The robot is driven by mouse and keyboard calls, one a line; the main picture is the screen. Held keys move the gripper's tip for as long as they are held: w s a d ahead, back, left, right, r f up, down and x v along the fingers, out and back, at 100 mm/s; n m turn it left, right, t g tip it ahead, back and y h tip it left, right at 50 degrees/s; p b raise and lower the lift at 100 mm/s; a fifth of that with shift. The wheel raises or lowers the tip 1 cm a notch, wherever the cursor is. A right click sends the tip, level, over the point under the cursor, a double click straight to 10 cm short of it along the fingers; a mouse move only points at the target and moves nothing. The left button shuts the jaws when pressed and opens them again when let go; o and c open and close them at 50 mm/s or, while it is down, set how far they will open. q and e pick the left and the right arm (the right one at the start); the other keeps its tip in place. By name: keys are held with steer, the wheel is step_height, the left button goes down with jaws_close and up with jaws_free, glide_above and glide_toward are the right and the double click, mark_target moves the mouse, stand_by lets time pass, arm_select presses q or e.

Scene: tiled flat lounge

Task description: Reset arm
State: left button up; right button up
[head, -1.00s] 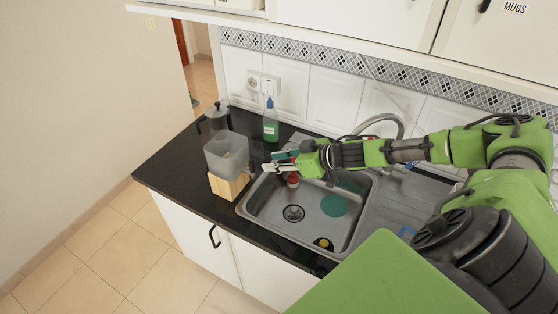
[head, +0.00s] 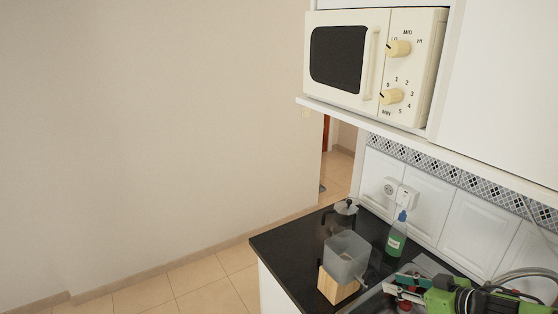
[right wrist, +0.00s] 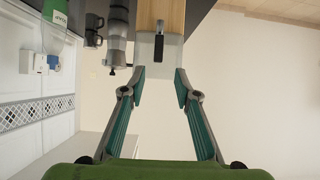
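My right gripper (head: 402,284) shows at the lower right of the head view, over the sink end of the counter and to the right of the grey container. In the right wrist view (right wrist: 160,78) its two teal-lined fingers stand apart with nothing gripped between them. The translucent grey container (head: 347,257) also shows beyond the fingertips in the right wrist view (right wrist: 172,50). Most of my right arm is outside the head view. My left gripper is in neither current view.
The container sits at a wooden block (head: 337,288) on the dark counter (head: 290,252). A moka pot (head: 345,214) and a green soap bottle (head: 397,237) stand behind. A cream microwave (head: 347,57) is on the shelf above. Tiled floor at left is clear.

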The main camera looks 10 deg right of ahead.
steer(key=s+a+f+g, duration=0.1)
steer(key=s+a+f, duration=0.2)
steer(key=a, duration=0.4)
steer(key=s+a+f, duration=0.2)
steer(key=a, duration=0.6)
steer(key=s+a+f+g, duration=0.1)
steer(key=s+a+f, duration=0.2)
steer(key=a, duration=0.4)
steer(key=s+d+f+m+g+h, duration=0.1)
steer(key=s+g+h, duration=0.15)
steer(key=s, duration=0.75)
steer(key=s+d+f+m+g+h, duration=0.2)
steer(key=s+g, duration=0.1)
steer(key=s, duration=0.6)
step_height(320, 180, down, 34)
steer(key=s+g+b, duration=0.1)
steer(key=s+b, duration=0.1)
steer(key=b, duration=0.6)
steer(key=s+d+f+b, duration=0.1)
steer(key=s+f+b, duration=0.2)
steer(key=s+f, duration=0.5)
steer(key=s+d+f+g+b, duration=0.1)
steer(key=s+f+b, duration=0.2)
steer(key=s+f, duration=0.6)
step_height(320, 180, down, 4)
steer(key=shift+d+f+n, duration=0.25)
steer(key=shift+n, duration=0.15)
